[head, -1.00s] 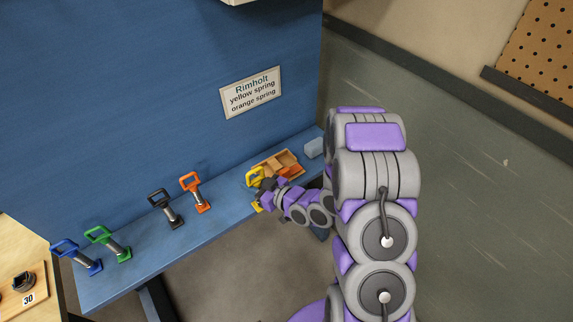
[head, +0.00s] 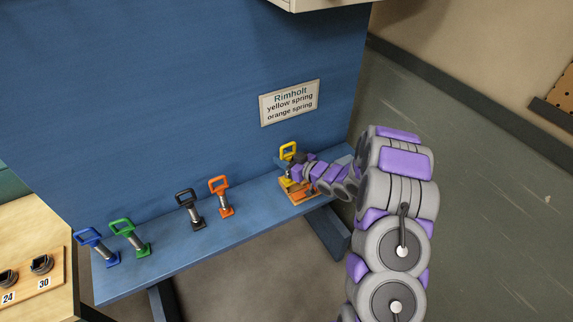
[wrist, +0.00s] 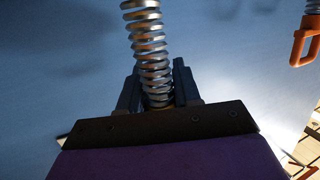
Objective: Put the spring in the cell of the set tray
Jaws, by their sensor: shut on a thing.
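The yellow spring (head: 287,151) has a yellow loop handle on top and a yellow foot; its silver coil (wrist: 148,45) fills the middle of the wrist view. My gripper (head: 296,160) is shut on this coil, with a dark finger on each side in the wrist view (wrist: 157,88). The wooden set tray (head: 310,195) is on the blue shelf, just below and right of the spring. My gripper and arm hide part of the tray. I cannot tell whether the spring's foot touches the shelf or the tray.
Orange (head: 221,197), black (head: 190,207), green (head: 130,236) and blue (head: 98,245) springs stand leftward along the blue shelf (head: 170,248). A blue panel with a sign (head: 290,103) rises behind. A wooden bench (head: 30,225) with numbered parts is at left.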

